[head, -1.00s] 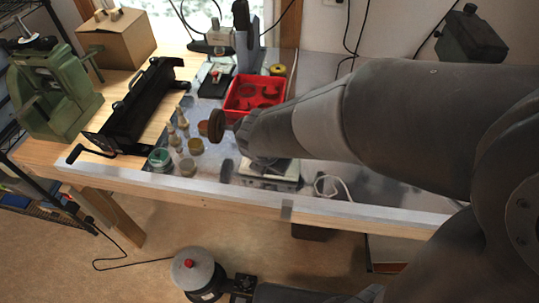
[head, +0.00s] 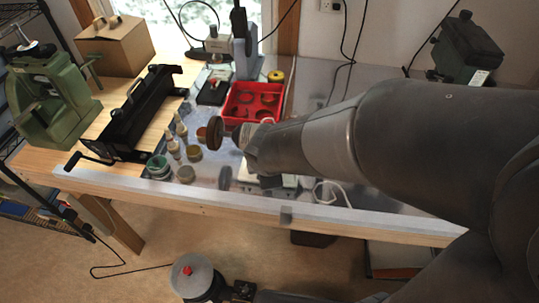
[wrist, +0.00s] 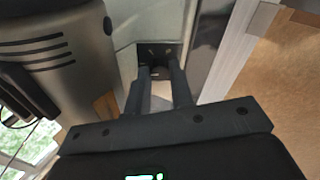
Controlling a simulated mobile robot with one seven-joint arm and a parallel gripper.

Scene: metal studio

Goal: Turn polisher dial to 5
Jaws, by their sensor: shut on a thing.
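A red tray (head: 232,108) stands behind the polisher. Several small jars, including a green one (head: 158,167), and bottles stand to its left. A long black machine (head: 135,120) and a green press (head: 50,95) are farther left. The bench's front edge (head: 180,199) runs close by.

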